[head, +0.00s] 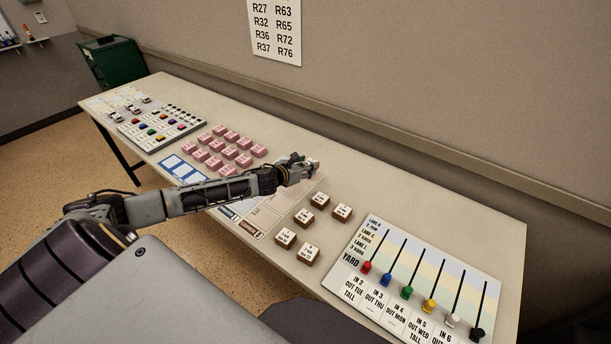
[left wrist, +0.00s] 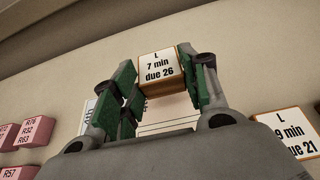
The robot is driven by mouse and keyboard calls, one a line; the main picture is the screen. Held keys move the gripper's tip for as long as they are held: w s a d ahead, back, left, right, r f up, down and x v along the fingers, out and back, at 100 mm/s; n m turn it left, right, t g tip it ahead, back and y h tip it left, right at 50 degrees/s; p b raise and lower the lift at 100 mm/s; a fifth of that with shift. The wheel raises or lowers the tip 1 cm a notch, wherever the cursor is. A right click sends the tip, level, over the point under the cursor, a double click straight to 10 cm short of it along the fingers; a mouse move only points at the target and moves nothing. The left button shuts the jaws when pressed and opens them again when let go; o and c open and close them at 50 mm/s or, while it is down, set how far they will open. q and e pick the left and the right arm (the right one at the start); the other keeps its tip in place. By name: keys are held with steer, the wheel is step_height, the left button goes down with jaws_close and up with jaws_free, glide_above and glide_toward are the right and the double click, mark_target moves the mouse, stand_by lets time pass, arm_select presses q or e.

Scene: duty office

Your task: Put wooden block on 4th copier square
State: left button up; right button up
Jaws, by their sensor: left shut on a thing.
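My left gripper (head: 302,168) is over the middle of the table, shut on a wooden block. In the left wrist view the gripper (left wrist: 157,75) has its green pads on both sides of this block (left wrist: 160,68), whose white label reads "L 7 min due 26". Several other wooden blocks with white labels (head: 308,254) stand on the table to the right of the arm. A pale sheet with squares (head: 268,212) lies partly under my left arm; its lettering is too small to read, so I cannot tell which square is the 4th copier square. My right gripper is out of view.
Several pink blocks (head: 231,152) stand left of the gripper, close to a blue-framed card (head: 178,166). A yard board with coloured sliders (head: 440,262) lies at the right. A board with coloured pieces (head: 160,128) is at the far left. The table's back strip is clear.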

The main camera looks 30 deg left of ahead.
mark_target(305, 181)
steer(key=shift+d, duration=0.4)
arm_select(q)
steer(key=shift+f, duration=0.1)
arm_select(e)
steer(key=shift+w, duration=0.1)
arm_select(q)
steer(key=shift+f, duration=0.2)
step_height(305, 181, down, 2)
steer(key=shift+f, duration=0.85)
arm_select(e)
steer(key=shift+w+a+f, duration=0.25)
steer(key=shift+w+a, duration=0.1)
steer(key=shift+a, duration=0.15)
